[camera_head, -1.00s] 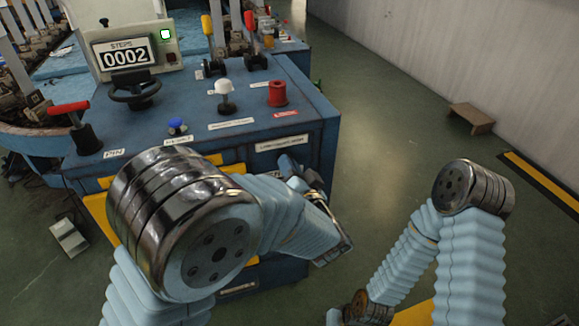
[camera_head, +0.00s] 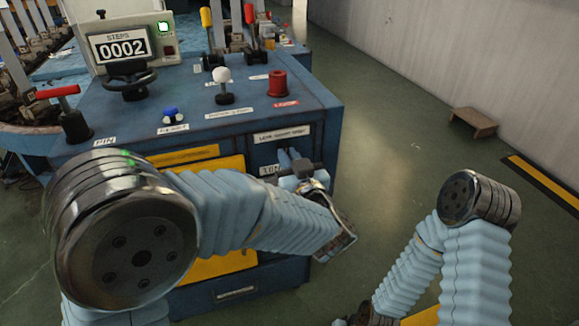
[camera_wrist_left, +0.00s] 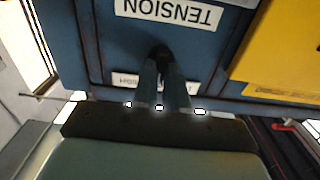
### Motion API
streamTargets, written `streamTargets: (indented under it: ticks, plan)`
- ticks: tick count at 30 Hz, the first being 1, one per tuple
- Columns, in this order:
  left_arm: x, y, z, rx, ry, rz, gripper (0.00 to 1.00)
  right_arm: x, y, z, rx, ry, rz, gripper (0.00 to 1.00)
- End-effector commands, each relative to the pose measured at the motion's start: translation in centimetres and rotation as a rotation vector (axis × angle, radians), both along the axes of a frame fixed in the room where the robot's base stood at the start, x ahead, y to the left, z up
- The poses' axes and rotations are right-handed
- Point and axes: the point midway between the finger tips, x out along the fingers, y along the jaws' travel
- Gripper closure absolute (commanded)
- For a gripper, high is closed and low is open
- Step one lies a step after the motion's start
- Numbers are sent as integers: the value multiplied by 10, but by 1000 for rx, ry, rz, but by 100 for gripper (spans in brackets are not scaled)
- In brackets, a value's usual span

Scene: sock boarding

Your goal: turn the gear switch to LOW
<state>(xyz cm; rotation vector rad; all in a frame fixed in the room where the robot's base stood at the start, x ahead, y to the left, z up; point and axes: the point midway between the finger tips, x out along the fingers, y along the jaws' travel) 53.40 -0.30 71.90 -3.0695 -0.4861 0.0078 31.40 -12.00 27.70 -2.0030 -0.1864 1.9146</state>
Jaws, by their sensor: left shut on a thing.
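My left gripper (camera_head: 291,160) reaches the front face of the blue machine cabinet, below its top right part. In the left wrist view, upside down, its two fingers (camera_wrist_left: 162,78) are shut on a small dark knob (camera_wrist_left: 161,51) on the blue panel, apparently the gear switch. A white label beside the fingers is partly covered and hard to read. The TENSION label (camera_wrist_left: 168,12) shows clear of the fingers. The switch's setting cannot be read. My right gripper is not in view; only parts of that arm show at the lower right.
The cabinet top (camera_head: 185,98) carries a white-knobbed lever (camera_head: 223,78), a red knob (camera_head: 277,84), a blue knob (camera_head: 170,114), a red-handled lever (camera_head: 62,93) and a black handwheel (camera_head: 129,81). A yellow panel (camera_head: 222,264) lies left of my gripper.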

Motion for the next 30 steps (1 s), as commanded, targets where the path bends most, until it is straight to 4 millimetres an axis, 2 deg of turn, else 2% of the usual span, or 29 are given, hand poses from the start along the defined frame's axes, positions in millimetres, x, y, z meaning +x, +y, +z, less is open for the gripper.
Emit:
streamTargets:
  ticks: [1,11,18,30]
  plan:
    - [0,0,-5,-42,-13,0,100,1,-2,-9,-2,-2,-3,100]
    - [0,1,-6,-339,-109,0,100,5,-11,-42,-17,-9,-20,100]
    - [-1,2,-6,-538,-174,0,100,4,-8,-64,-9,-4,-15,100]
    - [-1,2,-4,-747,-241,0,100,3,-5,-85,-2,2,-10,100]
